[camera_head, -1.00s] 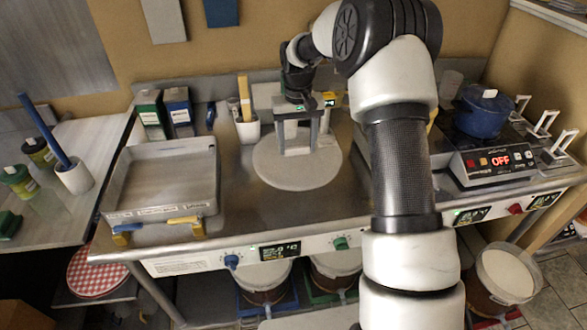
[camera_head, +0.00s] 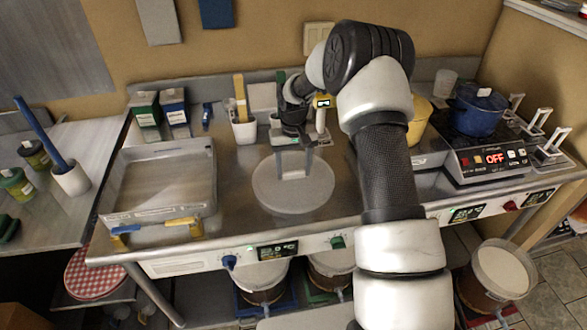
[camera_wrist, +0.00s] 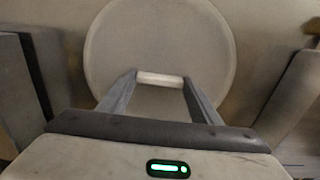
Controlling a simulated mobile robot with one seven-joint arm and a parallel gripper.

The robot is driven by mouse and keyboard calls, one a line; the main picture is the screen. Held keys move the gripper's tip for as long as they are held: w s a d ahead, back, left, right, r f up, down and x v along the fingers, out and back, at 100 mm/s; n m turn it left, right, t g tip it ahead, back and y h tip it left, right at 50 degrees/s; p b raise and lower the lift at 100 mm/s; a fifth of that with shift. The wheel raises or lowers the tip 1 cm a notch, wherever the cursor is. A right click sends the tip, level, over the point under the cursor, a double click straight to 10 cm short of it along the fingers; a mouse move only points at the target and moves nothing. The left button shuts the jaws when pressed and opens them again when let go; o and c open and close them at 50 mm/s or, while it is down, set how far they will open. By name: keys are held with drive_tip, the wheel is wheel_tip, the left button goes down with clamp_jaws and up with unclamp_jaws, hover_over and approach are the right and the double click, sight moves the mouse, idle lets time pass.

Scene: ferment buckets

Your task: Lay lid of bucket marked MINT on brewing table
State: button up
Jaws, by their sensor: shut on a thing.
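A round pale grey lid (camera_head: 293,198) is at the middle of the steel brewing table (camera_head: 235,217), flat and level. Its disc also shows in the wrist view (camera_wrist: 160,40). My gripper (camera_head: 293,160) is above the lid, its two grey fingers pointing down and shut on the short white handle bar (camera_wrist: 160,79) at its centre. I cannot tell whether the lid touches the table or hangs just above it. No MINT marking is readable. Several buckets stand below the table; one at the lower right (camera_head: 502,268) shows a pale round top.
A steel tray (camera_head: 160,215) with blue and yellow handles stands left of the lid. A white cup of utensils (camera_head: 244,128) and boxes stand behind. A blue pot (camera_head: 480,110) sits on a hob at right. Bare steel lies in front of the lid.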

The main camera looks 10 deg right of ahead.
drive_tip(key=shift+f, duration=0.2)
drive_tip(key=o, duration=1.2)
drive_tip(key=shift+c, duration=0.2)
drive_tip(key=shift+r, duration=0.15)
